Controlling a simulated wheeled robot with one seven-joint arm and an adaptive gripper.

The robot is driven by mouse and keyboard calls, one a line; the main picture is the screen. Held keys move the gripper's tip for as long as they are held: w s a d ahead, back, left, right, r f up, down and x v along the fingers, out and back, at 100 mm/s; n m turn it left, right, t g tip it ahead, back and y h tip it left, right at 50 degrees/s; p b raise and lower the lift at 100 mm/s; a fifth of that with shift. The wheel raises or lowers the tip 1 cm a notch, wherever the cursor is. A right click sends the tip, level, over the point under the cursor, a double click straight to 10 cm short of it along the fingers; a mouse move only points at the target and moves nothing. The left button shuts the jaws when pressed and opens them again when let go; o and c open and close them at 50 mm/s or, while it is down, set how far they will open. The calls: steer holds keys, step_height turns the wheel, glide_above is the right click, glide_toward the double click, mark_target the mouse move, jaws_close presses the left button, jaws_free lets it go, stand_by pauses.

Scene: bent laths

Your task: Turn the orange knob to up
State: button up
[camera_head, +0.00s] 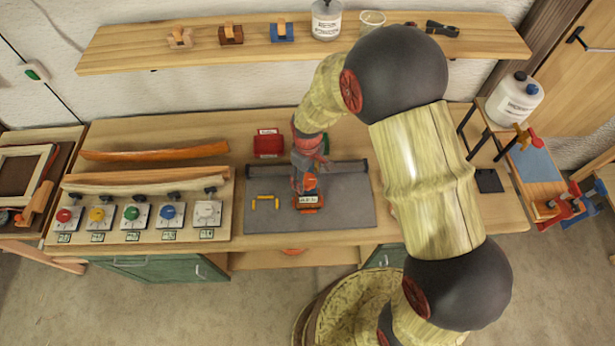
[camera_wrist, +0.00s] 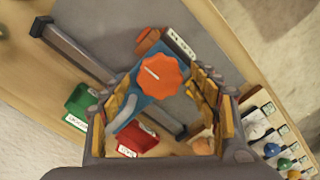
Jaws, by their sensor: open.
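The orange knob (camera_wrist: 165,80) shows as a scalloped disc in the wrist view, with a short white mark on its left half pointing left and slightly up. It sits on a blue body (camera_wrist: 128,113) beside a white label (camera_wrist: 181,43). In the head view the knob (camera_head: 310,182) is partly hidden by my gripper (camera_head: 304,178), above the label (camera_head: 308,200) on the grey mat (camera_head: 345,212). My gripper (camera_wrist: 164,90) is open, with its fingers on either side of the knob in the wrist view. I cannot tell whether they touch it.
A yellow handle-like piece (camera_head: 265,202) lies left on the mat. A red bin (camera_head: 268,143) stands behind it. A panel at the left has red (camera_head: 64,215), yellow, green, blue and white knobs. Curved laths (camera_head: 155,151) lie behind the panel. A shelf (camera_head: 200,57) runs along the wall.

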mark_target(308, 180)
step_height(308, 180, up, 12)
steer(key=shift+f, duration=0.15)
stand_by(0.7)
steer(key=s+d+r+m+t+b, duration=0.1)
steer(key=s+d+m+t+b, duration=0.1)
steer(key=s+d+m+b, duration=0.2)
steer(key=s+d+r+m+t+b, duration=0.1)
steer(key=s+d+m+t+b, duration=0.2)
steer(key=s+d+b, duration=0.7)
steer(key=s+m+b, duration=0.1)
steer(key=s+b, duration=0.5)
steer(key=b, duration=0.1)
steer(key=shift+r+m+t+b, duration=0.25)
steer(key=shift+m+t+b, duration=0.05)
steer(key=shift+m+b, duration=0.1)
